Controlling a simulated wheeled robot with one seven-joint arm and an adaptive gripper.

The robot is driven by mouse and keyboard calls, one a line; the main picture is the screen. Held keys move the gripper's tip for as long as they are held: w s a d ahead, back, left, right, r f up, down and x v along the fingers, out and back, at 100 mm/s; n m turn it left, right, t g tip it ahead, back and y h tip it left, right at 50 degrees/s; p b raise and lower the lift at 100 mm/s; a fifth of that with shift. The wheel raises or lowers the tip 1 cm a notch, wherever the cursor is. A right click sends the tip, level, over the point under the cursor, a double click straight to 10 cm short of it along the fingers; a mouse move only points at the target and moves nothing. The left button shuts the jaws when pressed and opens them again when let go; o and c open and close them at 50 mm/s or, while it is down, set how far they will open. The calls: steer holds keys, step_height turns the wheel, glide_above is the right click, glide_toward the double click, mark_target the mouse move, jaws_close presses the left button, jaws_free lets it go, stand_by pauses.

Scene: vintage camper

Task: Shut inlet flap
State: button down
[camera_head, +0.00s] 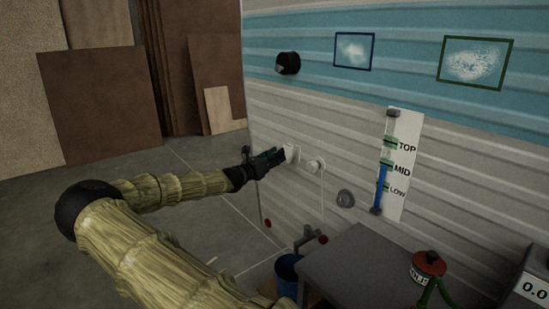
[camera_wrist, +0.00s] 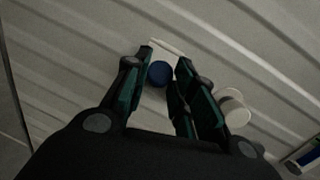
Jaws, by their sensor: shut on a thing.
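The inlet flap is a small white plate (camera_head: 290,152) on the grey lower siding of the camper wall. My gripper (camera_head: 281,155) reaches it from the left. In the wrist view my gripper's fingers (camera_wrist: 164,58) stand on either side of the white flap (camera_wrist: 168,46), shut on it with a gap between them. A round blue inlet (camera_wrist: 159,74) shows between the fingers. How far the flap stands off the wall is hard to tell. A white round cap (camera_head: 315,166) sits just right of the flap, and it also shows beside the right finger (camera_wrist: 233,108).
A grey round fitting (camera_head: 346,198) and a level gauge (camera_head: 402,165) marked TOP, MID, LOW are to the right. Below are a tap (camera_head: 306,238), a blue bucket (camera_head: 288,272) and a grey table (camera_head: 365,265) with a red-topped can (camera_head: 428,266). The floor at left is clear.

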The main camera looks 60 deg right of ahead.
steer(key=shift+s+d+f+n+h+b, duration=0.15)
steer(key=shift+d+f+n+h+b, duration=0.25)
steer(key=shift+f+h+b, duration=0.55)
steer(key=shift+s+d+f+n+h+b, duration=0.2)
steer(key=shift+d+f+h+b, duration=0.25)
steer(key=shift+h, duration=0.95)
steer(key=shift+s+d+f+n+h+b, duration=0.1)
steer(key=shift+d+f+n+h+b, duration=0.2)
steer(key=shift+d+f+h+b, duration=0.6)
steer(key=shift+a+r+h, duration=0.3)
steer(key=shift+r+h, duration=0.1)
steer(key=shift+h, duration=0.05)
steer(key=c, duration=1.2)
jaws_free()
steer(key=shift+s, duration=0.1)
steer(key=shift+f, duration=0.1)
steer(key=shift+a, duration=0.1)
steer(key=v, duration=1.2)
